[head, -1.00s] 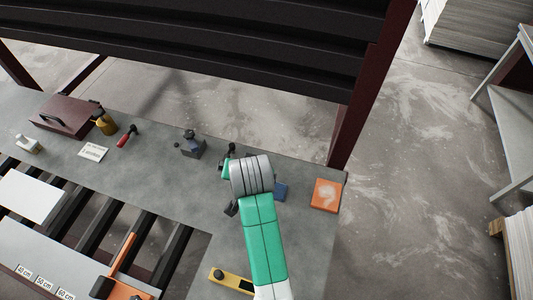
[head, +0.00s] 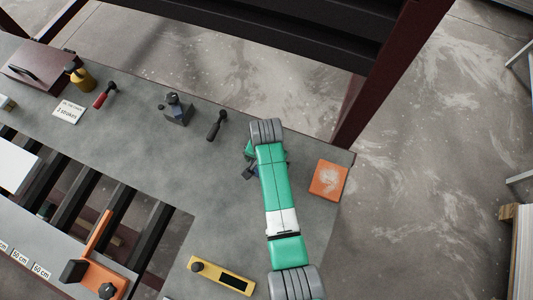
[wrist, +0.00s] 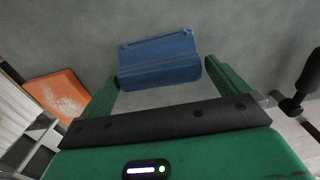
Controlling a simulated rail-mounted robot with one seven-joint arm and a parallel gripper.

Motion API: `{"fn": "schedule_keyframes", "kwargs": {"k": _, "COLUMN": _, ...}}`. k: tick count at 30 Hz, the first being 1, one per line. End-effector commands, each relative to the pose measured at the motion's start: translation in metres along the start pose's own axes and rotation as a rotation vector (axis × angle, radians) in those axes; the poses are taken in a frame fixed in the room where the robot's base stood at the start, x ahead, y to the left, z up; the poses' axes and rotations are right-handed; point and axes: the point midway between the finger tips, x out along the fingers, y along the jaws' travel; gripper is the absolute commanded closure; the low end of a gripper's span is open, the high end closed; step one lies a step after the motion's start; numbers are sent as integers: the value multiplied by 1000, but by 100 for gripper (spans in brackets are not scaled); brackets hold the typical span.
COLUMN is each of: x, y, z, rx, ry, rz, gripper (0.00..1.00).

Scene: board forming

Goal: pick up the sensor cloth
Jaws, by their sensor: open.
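The sensor cloth, seen as a folded blue cloth (wrist: 160,55), lies on the grey table top in the wrist view. My gripper (wrist: 163,72) is open, its two green fingers pointing at the cloth. One fingertip is near the cloth's lower left corner, the other near its lower right. The fingers are not closed on it, and I cannot tell whether they touch it. In the head view my arm covers most or all of the cloth.
An orange pad (head: 328,180) lies to the right, near the table's edge. A black-handled tool (head: 217,125) and a small dark grey device (head: 178,110) stand to the left. A yellow level (head: 222,276) lies at the front. Bare table lies between them.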

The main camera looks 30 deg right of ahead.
Motion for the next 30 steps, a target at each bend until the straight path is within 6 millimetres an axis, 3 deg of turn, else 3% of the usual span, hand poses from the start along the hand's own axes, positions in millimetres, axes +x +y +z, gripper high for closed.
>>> {"fn": "schedule_keyframes", "kwargs": {"k": 3, "x": 25, "y": 1, "z": 1, "rx": 0, "ry": -2, "rz": 1, "gripper": 0}}
{"fn": "schedule_keyframes", "kwargs": {"k": 7, "x": 35, "y": 1, "z": 1, "rx": 0, "ry": 0, "rz": 0, "gripper": 0}}
{"fn": "schedule_keyframes", "kwargs": {"k": 13, "x": 35, "y": 1, "z": 1, "rx": 0, "ry": 1, "rz": -1, "gripper": 0}}
{"fn": "schedule_keyframes", "kwargs": {"k": 18, "x": 35, "y": 1, "z": 1, "rx": 0, "ry": 1, "rz": -1, "gripper": 28}}
{"fn": "schedule_keyframes", "kwargs": {"k": 26, "x": 34, "y": 0, "z": 1, "rx": 0, "ry": 1, "rz": -1, "gripper": 28}}
{"fn": "schedule_keyframes", "kwargs": {"k": 30, "x": 24, "y": 0, "z": 0, "rx": -1, "ry": 2, "rz": -1, "gripper": 28}}
